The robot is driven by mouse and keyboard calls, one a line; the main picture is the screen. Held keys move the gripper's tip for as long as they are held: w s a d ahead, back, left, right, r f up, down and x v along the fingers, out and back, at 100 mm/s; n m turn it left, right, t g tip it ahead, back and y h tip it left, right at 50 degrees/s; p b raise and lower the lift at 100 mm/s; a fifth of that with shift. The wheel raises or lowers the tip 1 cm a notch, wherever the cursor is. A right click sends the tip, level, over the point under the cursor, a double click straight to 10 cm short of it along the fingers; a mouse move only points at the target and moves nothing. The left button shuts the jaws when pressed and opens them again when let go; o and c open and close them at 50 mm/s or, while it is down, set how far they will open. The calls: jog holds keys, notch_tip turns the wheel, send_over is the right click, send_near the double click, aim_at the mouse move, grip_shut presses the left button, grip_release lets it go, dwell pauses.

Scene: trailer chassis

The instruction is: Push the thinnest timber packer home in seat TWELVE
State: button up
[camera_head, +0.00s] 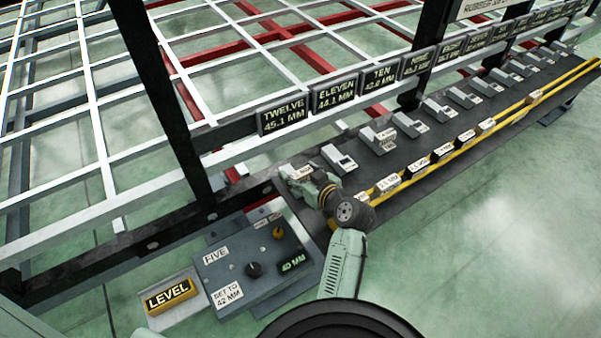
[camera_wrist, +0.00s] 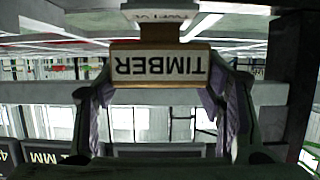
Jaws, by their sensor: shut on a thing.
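My gripper (camera_head: 325,188) is low over the near-left end of the dark shelf, at the seat nearest the TWELVE sign (camera_head: 284,116). In the wrist view, my gripper (camera_wrist: 160,100) is shut on a wooden block labelled TIMBER (camera_wrist: 160,66), the lettering upside down. A pale seat block (camera_wrist: 165,16) with a partly cut-off label is just beyond the timber packer; I cannot tell how far the packer is in. In the head view, a pale labelled piece (camera_head: 297,172) shows at seat TWELVE (camera_head: 284,180), partly hidden by my gripper.
Several grey seats, such as one below ELEVEN (camera_head: 338,157), line the dark shelf (camera_head: 420,160). Several labelled packers (camera_head: 389,184) lie along the yellow rail. A control box (camera_head: 250,257) and a LEVEL sign (camera_head: 170,296) are left of my arm. A dark post (camera_head: 165,110) stands at left.

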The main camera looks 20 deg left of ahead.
jog(key=o, duration=1.2)
jog(key=v, duration=1.2)
jog(key=shift+r, duration=0.1)
